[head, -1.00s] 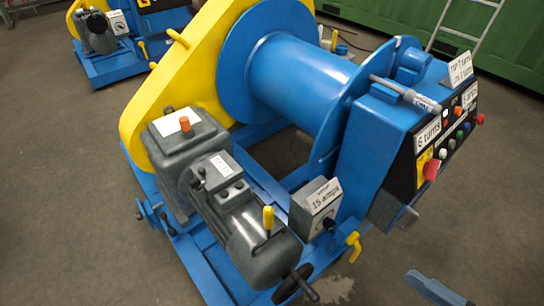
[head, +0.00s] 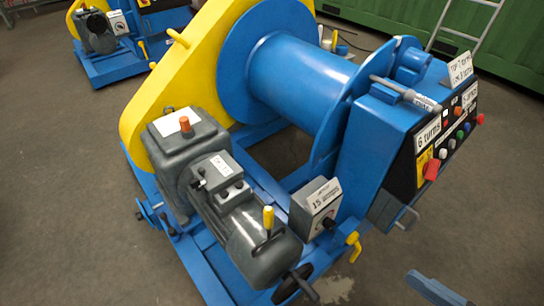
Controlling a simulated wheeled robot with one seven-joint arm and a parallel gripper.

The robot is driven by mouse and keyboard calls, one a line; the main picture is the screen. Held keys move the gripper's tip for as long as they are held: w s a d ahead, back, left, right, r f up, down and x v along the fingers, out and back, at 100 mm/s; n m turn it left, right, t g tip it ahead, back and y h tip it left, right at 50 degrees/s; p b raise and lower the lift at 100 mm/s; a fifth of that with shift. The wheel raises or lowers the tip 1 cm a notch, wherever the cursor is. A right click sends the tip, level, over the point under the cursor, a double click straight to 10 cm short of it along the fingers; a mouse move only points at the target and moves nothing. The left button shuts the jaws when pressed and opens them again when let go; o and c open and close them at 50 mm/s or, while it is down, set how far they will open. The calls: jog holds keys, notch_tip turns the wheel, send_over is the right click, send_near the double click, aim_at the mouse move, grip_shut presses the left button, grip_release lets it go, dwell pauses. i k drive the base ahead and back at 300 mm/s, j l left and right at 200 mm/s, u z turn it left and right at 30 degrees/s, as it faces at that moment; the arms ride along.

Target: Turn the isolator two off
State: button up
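A grey switch box (head: 314,207) with a dark rotary knob (head: 328,222) stands on the blue frame, beside the motor. Its small label is blurred, and I cannot read whether it is isolator two. A red rotary switch (head: 431,170) on a yellow plate sits on the control panel at the right. Another pale box with a dark knob (head: 118,24) is on the machine at the back left. I cannot tell for certain which of these is isolator two, or their on or off positions.
A blue winch drum (head: 300,80) with a yellow chain guard (head: 200,70) fills the middle. The grey motor (head: 250,235) has a yellow-handled lever (head: 268,217). A green container (head: 400,30) and ladder stand behind. Bare floor (head: 70,180) lies at the left.

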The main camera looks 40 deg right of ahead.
aim_at(430, 169)
jog(key=i+l+z, duration=0.2)
jog(key=z, duration=0.15)
jog(key=j+z, duration=0.2)
jog(key=z, duration=0.25)
jog(key=j+z, duration=0.2)
jog(key=z, duration=0.25)
jog(key=j+z, duration=0.15)
jog(key=z, duration=0.3)
jog(key=k+j+z, duration=0.1)
jog(key=z, duration=0.2)
jog(key=k+z, duration=0.15)
jog(key=z, duration=0.2)
